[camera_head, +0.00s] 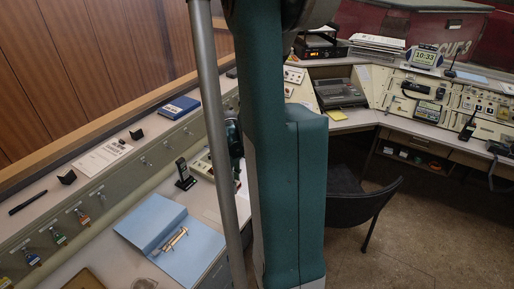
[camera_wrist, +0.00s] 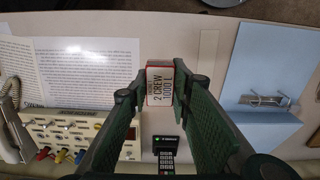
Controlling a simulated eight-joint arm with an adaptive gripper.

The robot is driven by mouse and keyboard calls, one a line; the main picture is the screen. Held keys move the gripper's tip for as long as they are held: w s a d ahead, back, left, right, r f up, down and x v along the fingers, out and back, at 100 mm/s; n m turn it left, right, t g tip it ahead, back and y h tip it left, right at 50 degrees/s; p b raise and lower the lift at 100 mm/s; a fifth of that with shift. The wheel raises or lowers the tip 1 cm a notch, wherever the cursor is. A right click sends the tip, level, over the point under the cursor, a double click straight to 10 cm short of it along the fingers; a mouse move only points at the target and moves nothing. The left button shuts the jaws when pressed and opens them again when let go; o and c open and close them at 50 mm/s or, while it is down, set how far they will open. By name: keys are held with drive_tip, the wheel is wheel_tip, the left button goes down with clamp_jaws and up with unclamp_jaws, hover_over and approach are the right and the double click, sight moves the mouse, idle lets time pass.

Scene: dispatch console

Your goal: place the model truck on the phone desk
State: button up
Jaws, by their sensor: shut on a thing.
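My gripper (camera_wrist: 160,92) is shut on a small boxy red-and-white thing (camera_wrist: 160,85) printed "2 CREW 1000 L". It appears to be the model truck, seen from above; its wheels and sides do not show. In the wrist view it is over a pale desk (camera_wrist: 205,60); I cannot tell how high. In the head view my arm hides the gripper and the truck. The desk (camera_head: 95,262) shows there along the left. In the wrist view a light telephone handset (camera_wrist: 12,98) lies at the left edge.
A blue binder (camera_wrist: 265,70) lies open right of the gripper; it also shows in the head view (camera_head: 185,265). Printed sheets (camera_wrist: 85,65) and a switch panel with coloured plugs (camera_wrist: 65,132) are left. A dark keypad device (camera_wrist: 167,152) is below the truck. Bare desk lies beside the binder.

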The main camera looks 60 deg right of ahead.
drive_tip(key=shift+s+d, duration=0.2)
drive_tip(key=shift+s, duration=0.1)
drive_tip(key=shift+f, duration=0.1)
drive_tip(key=b, duration=0.1)
hover_over(237, 204)
drive_tip(key=shift+w+d+f, duration=0.1)
drive_tip(key=shift+w+f, duration=0.05)
drive_tip(key=shift+f, duration=2.85)
drive_tip(key=shift+f, duration=0.15)
drive_tip(key=shift+f+b, duration=0.65)
drive_tip(key=shift+f, duration=1.1)
drive_tip(key=shift+f, duration=0.15)
drive_tip(key=o, duration=0.9)
drive_tip(key=shift+r, duration=0.2)
